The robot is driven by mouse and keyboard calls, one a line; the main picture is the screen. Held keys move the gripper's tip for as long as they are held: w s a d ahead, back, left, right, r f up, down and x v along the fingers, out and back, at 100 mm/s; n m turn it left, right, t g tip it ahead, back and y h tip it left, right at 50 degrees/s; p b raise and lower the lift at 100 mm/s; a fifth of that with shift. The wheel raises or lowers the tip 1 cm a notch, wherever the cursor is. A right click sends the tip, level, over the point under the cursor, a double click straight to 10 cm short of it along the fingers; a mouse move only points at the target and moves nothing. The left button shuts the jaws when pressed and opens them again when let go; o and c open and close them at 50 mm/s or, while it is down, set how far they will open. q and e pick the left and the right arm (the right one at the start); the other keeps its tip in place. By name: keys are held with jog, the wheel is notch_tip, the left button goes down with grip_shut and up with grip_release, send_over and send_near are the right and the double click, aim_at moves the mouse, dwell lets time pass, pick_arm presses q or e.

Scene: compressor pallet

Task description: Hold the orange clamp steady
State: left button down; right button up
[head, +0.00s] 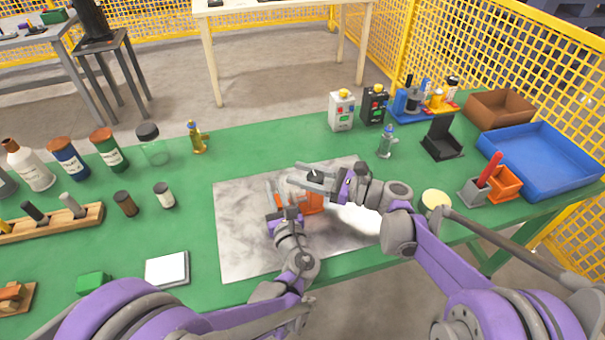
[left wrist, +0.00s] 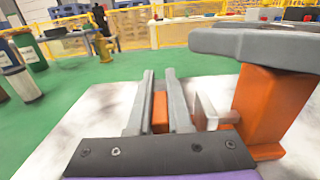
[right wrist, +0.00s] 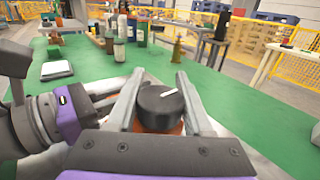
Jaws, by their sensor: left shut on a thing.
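The orange clamp (head: 314,204) stands on a grey metal sheet (head: 240,245) on the green table. My left gripper (head: 277,192) is at the clamp's left side. In the left wrist view its fingers (left wrist: 161,95) are shut on a narrow orange part (left wrist: 160,113) of the clamp; the larger orange body (left wrist: 268,105) stands to the right. My right gripper (head: 308,177) is above the clamp. In the right wrist view its fingers (right wrist: 160,85) stand apart on both sides of a black knob (right wrist: 160,106) with a white mark. Contact with the knob is unclear.
Bottles (head: 107,148) and a wooden rack (head: 50,222) are on the left. A white square plate (head: 167,269) lies at the front left. A blue tray (head: 545,160), brown box (head: 500,108) and orange bin (head: 506,183) stand on the right.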

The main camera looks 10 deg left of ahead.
grip_shut()
jog(key=shift+g, duration=0.3)
jog(key=n+g, duration=0.2)
jog(key=g, duration=0.1)
jog(key=n+g, duration=0.1)
jog(key=g, duration=0.1)
jog(key=shift+s+n+y, duration=0.3)
jog(key=shift+s, duration=0.1)
jog(key=shift+s+n+g+h, duration=0.25)
jog(key=shift+n+g, duration=0.4)
jog(key=shift+g, duration=0.35)
jog(key=shift+s+n+g+h, duration=0.2)
jog(key=shift+n+g, duration=0.5)
jog(key=shift+g, duration=0.3)
jog(key=shift+s+n+g+h, duration=0.15)
jog(key=shift+n+g+h, duration=0.1)
jog(key=shift+n+g, duration=0.6)
jog(key=shift+d+g, duration=0.1)
jog(key=shift+g, duration=0.25)
jog(key=o, duration=0.8)
grip_release()
jog(key=shift+c, duration=0.2)
